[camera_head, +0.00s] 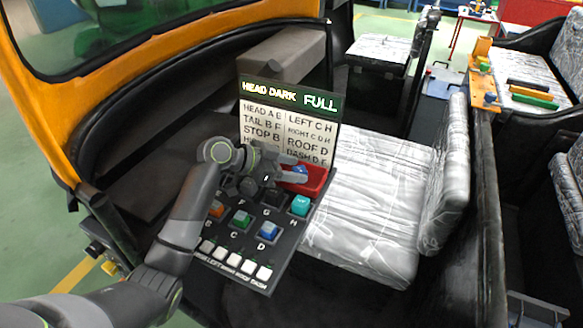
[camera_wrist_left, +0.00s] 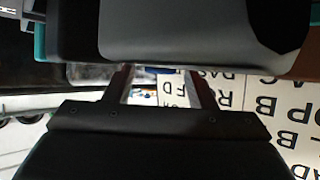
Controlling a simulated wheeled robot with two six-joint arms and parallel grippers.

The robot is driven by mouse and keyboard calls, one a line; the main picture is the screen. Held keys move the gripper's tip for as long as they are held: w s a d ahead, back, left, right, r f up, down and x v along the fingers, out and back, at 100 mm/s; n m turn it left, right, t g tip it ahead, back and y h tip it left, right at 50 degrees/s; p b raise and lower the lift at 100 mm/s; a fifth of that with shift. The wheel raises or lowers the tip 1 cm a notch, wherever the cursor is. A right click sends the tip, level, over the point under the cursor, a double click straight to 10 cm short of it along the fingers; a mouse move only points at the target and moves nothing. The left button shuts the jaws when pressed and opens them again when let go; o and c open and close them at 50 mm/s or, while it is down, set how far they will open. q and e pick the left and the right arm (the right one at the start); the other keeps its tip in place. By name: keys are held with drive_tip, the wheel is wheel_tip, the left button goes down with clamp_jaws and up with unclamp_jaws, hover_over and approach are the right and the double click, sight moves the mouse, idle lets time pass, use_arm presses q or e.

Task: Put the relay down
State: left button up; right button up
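My left gripper (camera_head: 293,177) reaches over the red tray (camera_head: 317,184) at the upper right of the switch panel. A blue relay (camera_head: 301,170) shows at its fingertips, partly hidden by a grey finger. In the left wrist view, the fingers (camera_wrist_left: 163,88) stand apart, but a dark block hides their far part, so I cannot tell if they grip the relay. On the panel (camera_head: 275,255) sit a teal relay (camera_head: 300,205) at H, a blue relay (camera_head: 268,231) at D and a green-topped relay (camera_head: 240,218) at C. My right gripper is not in view.
The label board (camera_head: 262,122) stands close behind the gripper, under a display (camera_head: 290,96) reading HEAD DARK FULL. White switches (camera_head: 248,267) line the panel's front edge. A plastic-covered seat (camera_head: 370,190) lies to the right.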

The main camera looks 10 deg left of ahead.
use_arm(q)
drive_tip(key=shift+r, duration=0.1)
drive_tip(key=shift+a+r+p, duration=0.15)
drive_tip(key=shift+r+p, duration=0.1)
drive_tip(key=shift+p, duration=0.05)
drive_tip(key=p+v, duration=0.3)
drive_tip(key=v, duration=0.3)
drive_tip(key=shift+s+a, duration=0.15)
drive_tip(key=shift+s, duration=0.05)
drive_tip(key=shift+s+a+r, duration=0.15)
drive_tip(key=shift+s+a, duration=0.05)
drive_tip(key=shift+a, duration=0.05)
